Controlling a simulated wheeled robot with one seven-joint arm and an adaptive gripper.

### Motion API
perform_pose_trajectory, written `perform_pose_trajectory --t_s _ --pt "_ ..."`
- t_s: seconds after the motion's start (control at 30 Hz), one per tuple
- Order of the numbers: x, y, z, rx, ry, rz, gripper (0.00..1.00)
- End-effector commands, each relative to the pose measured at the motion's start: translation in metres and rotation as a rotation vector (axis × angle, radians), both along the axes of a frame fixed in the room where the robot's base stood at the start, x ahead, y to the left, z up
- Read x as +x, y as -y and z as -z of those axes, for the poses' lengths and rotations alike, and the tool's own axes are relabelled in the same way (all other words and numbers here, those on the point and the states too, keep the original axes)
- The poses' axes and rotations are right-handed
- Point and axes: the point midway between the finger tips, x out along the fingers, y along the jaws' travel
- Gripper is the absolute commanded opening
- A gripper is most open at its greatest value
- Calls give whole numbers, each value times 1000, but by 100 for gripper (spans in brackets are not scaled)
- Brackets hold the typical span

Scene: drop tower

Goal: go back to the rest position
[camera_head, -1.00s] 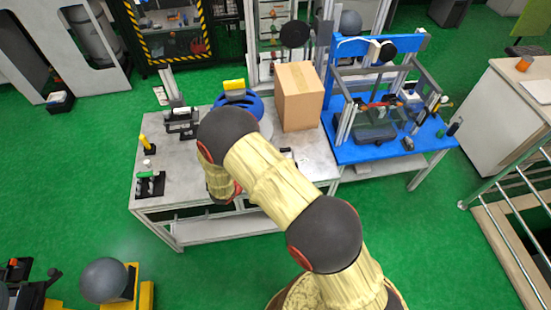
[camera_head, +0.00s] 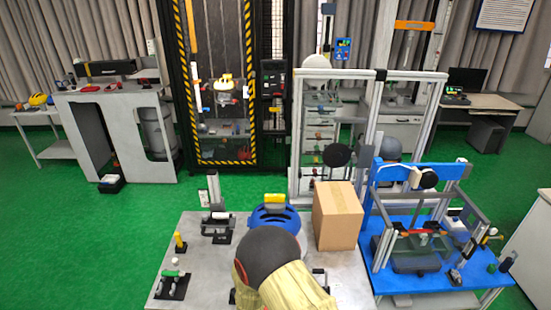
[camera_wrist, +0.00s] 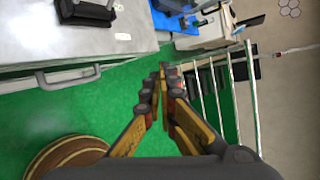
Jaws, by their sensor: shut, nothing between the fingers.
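My gripper (camera_wrist: 162,82) shows in the wrist view, with its dark and yellow fingers together and nothing between them. It points over the green floor, beside a grey cabinet or table side with a handle, and apart from it. In the head view only part of my arm shows, at the bottom middle in front of the grey workbench (camera_head: 196,272); my gripper is out of that frame.
On the workbench are a cardboard box (camera_head: 338,215), a blue helmet (camera_head: 289,221) and small tools. A blue table (camera_head: 400,283) with a framed rig stands at right. A metal railing (camera_wrist: 222,98) is right of my gripper. Green floor (camera_head: 85,225) is free at left.

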Motion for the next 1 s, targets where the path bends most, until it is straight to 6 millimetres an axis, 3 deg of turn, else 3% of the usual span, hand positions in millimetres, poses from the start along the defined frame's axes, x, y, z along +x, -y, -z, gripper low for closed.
perform_pose_trajectory --t_s 0.2,0.4,0.7,1.0 --pt "-63 14 -55 282 463 634 0" --pt "-107 15 -100 451 814 1162 0" --pt "-154 7 -159 619 1181 1833 0" --pt "-187 2 -211 792 1358 2362 0"
